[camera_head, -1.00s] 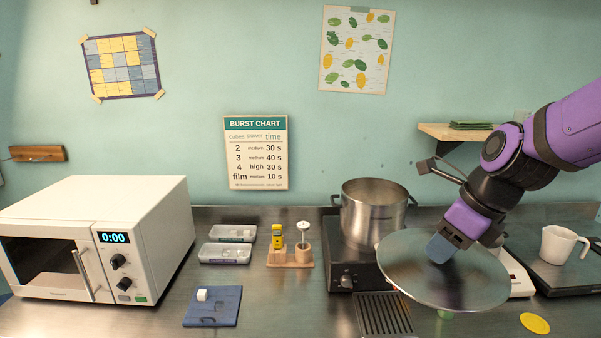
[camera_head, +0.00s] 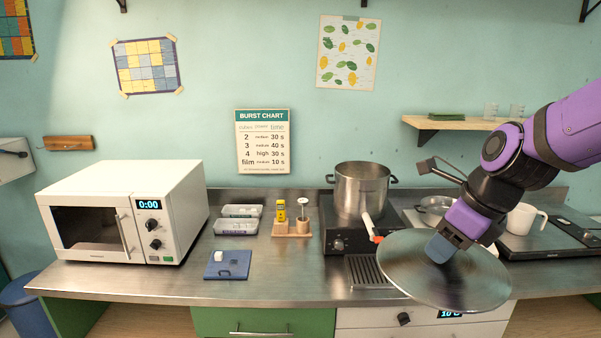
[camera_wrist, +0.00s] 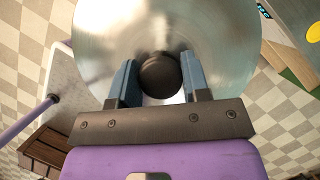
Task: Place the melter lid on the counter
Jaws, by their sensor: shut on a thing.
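The melter lid (camera_head: 411,275) is a round, shiny metal disc with a dark knob (camera_wrist: 159,75). My gripper (camera_head: 439,248) is shut on the knob, with one blue finger on each side of it in the wrist view. In the head view the lid hangs tilted in front of the right part of the counter, overlapping its front edge. The melter pot (camera_head: 361,189) stands open on a black burner behind and left of the lid. The steel counter (camera_head: 290,281) runs below the wall. The wrist view shows checkered floor around much of the lid.
A slotted drain grate (camera_head: 368,272) lies left of the lid. A spatula (camera_head: 371,228) leans by the burner. A blue mat (camera_head: 227,265), trays (camera_head: 236,227), a wooden stand (camera_head: 291,229) and a microwave (camera_head: 125,212) are further left. Bare counter lies between mat and grate.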

